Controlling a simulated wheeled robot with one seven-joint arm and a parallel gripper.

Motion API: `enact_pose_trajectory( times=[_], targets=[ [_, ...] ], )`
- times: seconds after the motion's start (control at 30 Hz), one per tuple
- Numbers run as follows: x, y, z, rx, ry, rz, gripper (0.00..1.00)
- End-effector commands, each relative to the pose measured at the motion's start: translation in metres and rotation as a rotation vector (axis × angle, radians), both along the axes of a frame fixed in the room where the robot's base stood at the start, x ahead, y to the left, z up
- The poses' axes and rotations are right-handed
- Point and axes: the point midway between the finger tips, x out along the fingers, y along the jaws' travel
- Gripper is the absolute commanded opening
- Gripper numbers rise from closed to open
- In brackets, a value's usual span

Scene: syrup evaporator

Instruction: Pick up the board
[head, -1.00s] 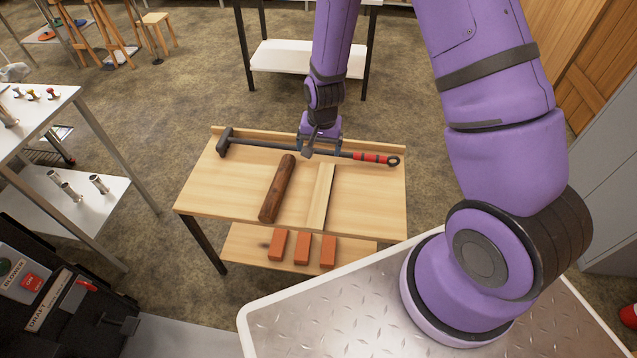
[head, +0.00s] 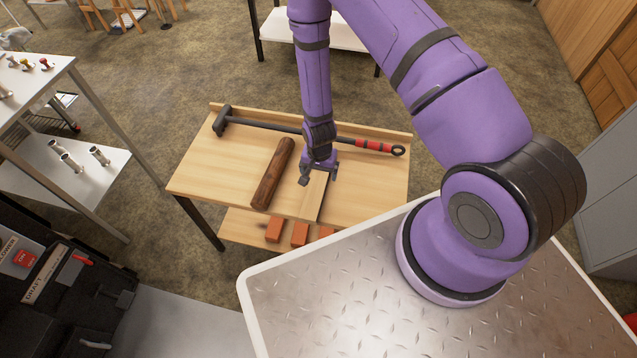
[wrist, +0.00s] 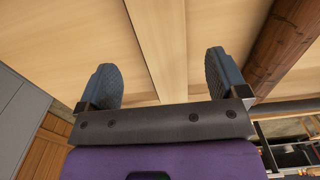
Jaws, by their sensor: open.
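The board (head: 313,201) is a narrow pale wooden plank lying on the wooden table (head: 365,188). In the wrist view the board (wrist: 160,40) runs between my two fingers, with the tabletop showing on either side of it. My gripper (head: 317,180) is above the board and hides its far part in the head view. In the wrist view my gripper (wrist: 164,80) is open, with a dark fingertip on each side and nothing held. I cannot tell the exact height of the fingers above the board.
A dark brown log (head: 272,173) lies left of the board. A long-handled tool (head: 262,124) with a red grip lies along the table's back edge. Several orange bricks (head: 274,231) sit on the lower shelf. A white-topped shelf unit (head: 38,80) stands at left.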

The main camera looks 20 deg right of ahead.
Motion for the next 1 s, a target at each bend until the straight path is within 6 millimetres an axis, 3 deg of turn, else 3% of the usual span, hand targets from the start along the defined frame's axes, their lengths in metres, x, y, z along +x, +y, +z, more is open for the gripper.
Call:
enact_pose_trajectory(
  times=[0.27,0.6,0.93,1.0],
  targets=[
    [0.000,0.000,-0.017,0.001,0.001,0.002,0.92],
    [0.000,0.001,-0.057,0.000,0.001,0.001,0.92],
    [0.000,0.002,-0.061,0.000,0.000,0.001,0.92],
    [0.000,0.002,-0.061,0.000,0.000,0.001,0.76]
  ],
)
